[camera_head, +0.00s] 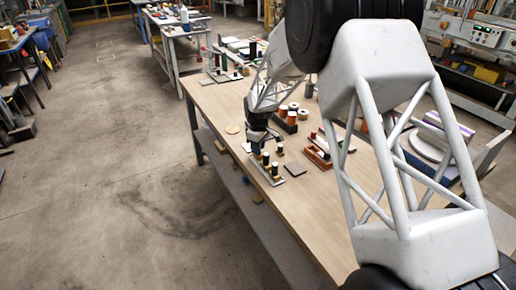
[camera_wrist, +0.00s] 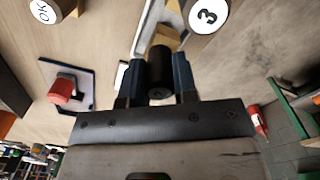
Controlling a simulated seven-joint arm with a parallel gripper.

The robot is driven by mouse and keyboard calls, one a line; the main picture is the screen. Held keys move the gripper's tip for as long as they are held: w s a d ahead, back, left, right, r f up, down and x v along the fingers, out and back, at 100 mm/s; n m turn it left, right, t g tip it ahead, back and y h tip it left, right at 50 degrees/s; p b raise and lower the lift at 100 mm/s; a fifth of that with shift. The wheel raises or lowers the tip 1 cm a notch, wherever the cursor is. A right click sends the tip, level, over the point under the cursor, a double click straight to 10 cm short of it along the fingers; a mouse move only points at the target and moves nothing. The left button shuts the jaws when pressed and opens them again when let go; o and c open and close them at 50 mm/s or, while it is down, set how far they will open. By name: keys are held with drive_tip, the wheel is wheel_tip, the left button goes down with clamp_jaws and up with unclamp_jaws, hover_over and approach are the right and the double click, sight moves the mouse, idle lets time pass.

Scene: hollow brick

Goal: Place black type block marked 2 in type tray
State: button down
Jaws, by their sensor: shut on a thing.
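My gripper (camera_wrist: 158,72) is shut on a black cylindrical block (camera_wrist: 160,65), held between its two dark blue fingers in the wrist view. No number shows on the side of the block that faces me. In the head view my gripper (camera_head: 258,137) is above the near left part of the bench, and the held block is too small there to make out. A pale tray (camera_head: 282,182) with several small dark and gold pieces lies just below the gripper. A pale-edged strip (camera_wrist: 146,22) shows beyond the held block in the wrist view, partly hidden by it.
A round white top marked 3 (camera_wrist: 208,14) and one marked OK (camera_wrist: 43,11) stand close by. A red-topped piece (camera_wrist: 61,91) sits on a dark-edged plate. A reddish rack (camera_head: 318,157) stands right of the tray. The bench's near left edge is close.

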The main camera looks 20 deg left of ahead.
drive_tip(key=shift+f, duration=0.3)
drive_tip(key=shift+f, duration=0.1)
drive_tip(key=c, duration=0.9)
unclamp_jaws()
wheel_tip(320, 180, up, 12)
idle(0.9)
